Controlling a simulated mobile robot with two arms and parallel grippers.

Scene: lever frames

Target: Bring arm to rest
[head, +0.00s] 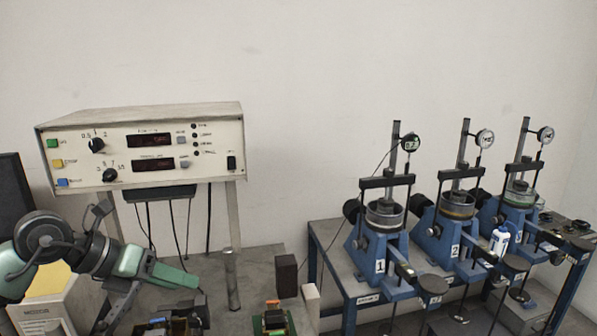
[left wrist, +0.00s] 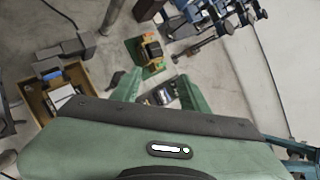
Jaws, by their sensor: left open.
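My left arm comes in from the lower left in the head view, and my left gripper (head: 180,276) is at its green end, in front of the bench and below the control box. The gripper is open and empty, well to the left of the blue lever frames (head: 380,250). My right gripper is in neither view.
A control box (head: 150,150) stands on legs at the left. Lever frames with dial gauges stand on a blue table at the right, with a white bottle (head: 500,240) among them. A green board (head: 274,320) and an open box (left wrist: 62,100) lie below.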

